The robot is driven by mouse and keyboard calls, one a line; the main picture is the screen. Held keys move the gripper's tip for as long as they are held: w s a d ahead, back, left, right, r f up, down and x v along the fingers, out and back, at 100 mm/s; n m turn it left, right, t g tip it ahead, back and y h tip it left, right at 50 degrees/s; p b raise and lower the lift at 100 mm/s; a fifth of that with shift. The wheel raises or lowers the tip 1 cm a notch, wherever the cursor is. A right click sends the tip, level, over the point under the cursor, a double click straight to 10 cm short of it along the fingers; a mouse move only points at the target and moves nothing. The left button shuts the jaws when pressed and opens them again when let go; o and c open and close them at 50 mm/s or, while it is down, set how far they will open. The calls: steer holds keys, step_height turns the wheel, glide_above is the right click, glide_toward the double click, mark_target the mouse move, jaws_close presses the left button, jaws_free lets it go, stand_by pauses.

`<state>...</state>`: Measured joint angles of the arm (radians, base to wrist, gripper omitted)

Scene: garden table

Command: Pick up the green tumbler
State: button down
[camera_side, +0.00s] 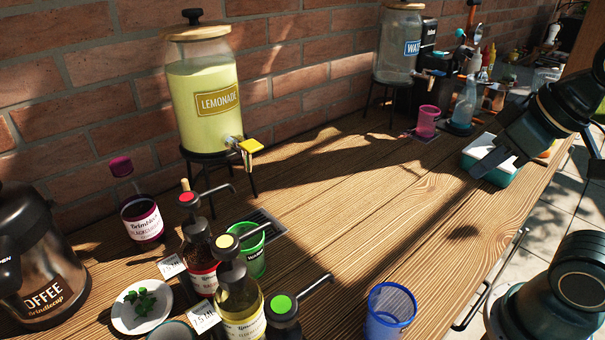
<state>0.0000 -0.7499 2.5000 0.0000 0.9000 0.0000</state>
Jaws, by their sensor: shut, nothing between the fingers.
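The green tumbler (251,259) stands upright on the left part of the wooden table, behind the pump bottles. Its lower left side is partly hidden by the bottle with the cream top. My gripper (484,169) is at the right of the picture, in front of the white and teal tub, far from the tumbler. Its fingers are shut and hold nothing.
Pump bottles (237,300) crowd the tumbler's left and front, their spouts reaching over nearby. A lemonade dispenser (205,105) stands behind it on a stand. A blue tumbler (388,315) is at the front and a pink tumbler (427,121) at the back. The table's middle is clear.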

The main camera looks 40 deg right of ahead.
steer(key=shift+c, duration=1.8)
jaws_free()
steer(key=shift+w, duration=0.1)
steer(key=w+a+f+m+y, duration=0.5)
steer(key=w+a+m, duration=0.3)
steer(key=m, duration=0.3)
steer(key=w+a+f+m+y, duration=0.5)
steer(key=w+a+m+y, duration=0.3)
steer(key=w+m, duration=0.2)
steer(key=shift+w+f+m, duration=0.15)
steer(key=shift+f+m, duration=0.15)
steer(key=shift+m, duration=0.5)
steer(key=shift+a, duration=0.2)
